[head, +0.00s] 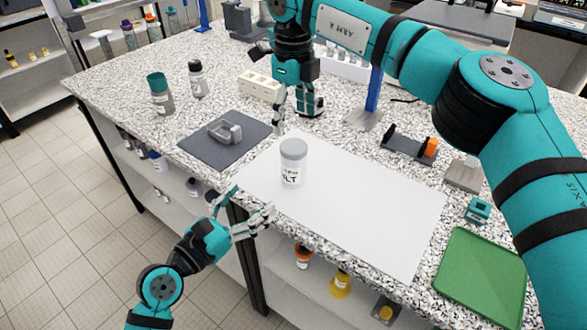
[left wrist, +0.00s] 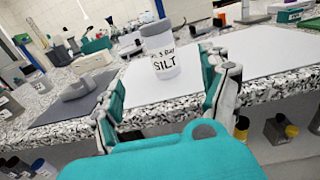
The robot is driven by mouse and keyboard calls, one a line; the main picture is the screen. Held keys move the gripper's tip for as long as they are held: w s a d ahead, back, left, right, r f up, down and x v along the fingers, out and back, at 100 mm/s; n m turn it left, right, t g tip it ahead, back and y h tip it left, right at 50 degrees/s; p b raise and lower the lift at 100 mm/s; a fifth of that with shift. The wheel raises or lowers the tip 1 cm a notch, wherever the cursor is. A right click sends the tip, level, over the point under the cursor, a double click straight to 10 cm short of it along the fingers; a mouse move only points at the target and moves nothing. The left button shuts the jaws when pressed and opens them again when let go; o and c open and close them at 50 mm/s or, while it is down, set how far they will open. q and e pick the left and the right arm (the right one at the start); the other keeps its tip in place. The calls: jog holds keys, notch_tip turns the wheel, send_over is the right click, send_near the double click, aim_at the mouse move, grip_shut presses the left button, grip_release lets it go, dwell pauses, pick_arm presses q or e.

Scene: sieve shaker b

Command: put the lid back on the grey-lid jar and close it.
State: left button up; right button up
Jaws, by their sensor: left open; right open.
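The grey-lid jar (head: 292,177) stands upright on the white mat, clear with a "SILT" label. Its grey lid (head: 293,148) sits on top of it; I cannot tell whether it is fully closed. The jar also shows in the left wrist view (left wrist: 160,55), ahead between the fingers and apart from them. My left gripper (head: 253,202) is open and empty, at the table's front edge, front-left of the jar. My right gripper (head: 295,118) is open, pointing down behind the jar, apart from it.
The white mat (head: 370,215) is otherwise clear. A grey pad (head: 200,150) with a grey handled block (head: 224,130) lies to the left. A teal-lid jar (head: 160,96), a bottle (head: 196,80) and a cream block (head: 258,86) stand behind. A green tray (head: 480,280) lies at right.

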aim_at(286, 168)
pick_arm(q)
jog(key=x, duration=1.5)
jog(key=shift+w+d, duration=0.15)
jog(key=shift+w, duration=0.1)
grip_shut()
